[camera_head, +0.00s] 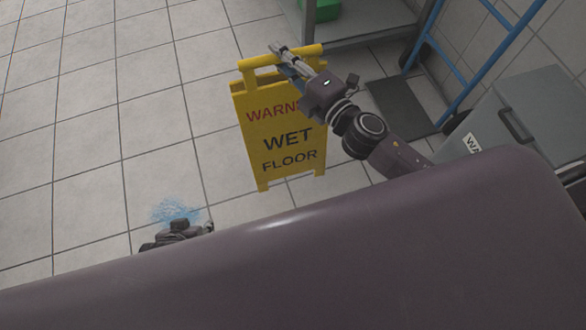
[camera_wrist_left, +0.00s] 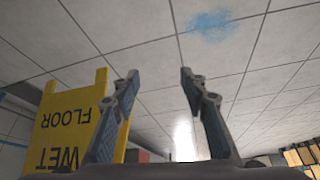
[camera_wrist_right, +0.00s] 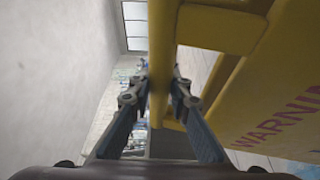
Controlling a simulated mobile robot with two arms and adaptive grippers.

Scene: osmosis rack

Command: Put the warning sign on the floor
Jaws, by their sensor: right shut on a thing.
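The yellow warning sign (camera_head: 282,135), lettered "WARNING WET FLOOR", stands upright in the head view. I cannot tell whether its feet touch the tiles. My right gripper (camera_head: 292,62) is shut on the sign's top bar; in the right wrist view the bar (camera_wrist_right: 159,95) runs between its fingers. My left gripper (camera_head: 180,230) is low at the left, partly hidden behind my own body and apart from the sign. In the left wrist view its fingers (camera_wrist_left: 160,85) are spread and empty, with the sign (camera_wrist_left: 65,125) at the left. A blue wet patch (camera_head: 172,209) lies on the floor.
A grey bin (camera_head: 540,105) and a blue-framed trolley (camera_head: 472,62) stand at the right. A metal shelf (camera_head: 355,25) with a green container (camera_head: 322,9) is at the back. Tiled floor (camera_head: 90,120) at the left is clear.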

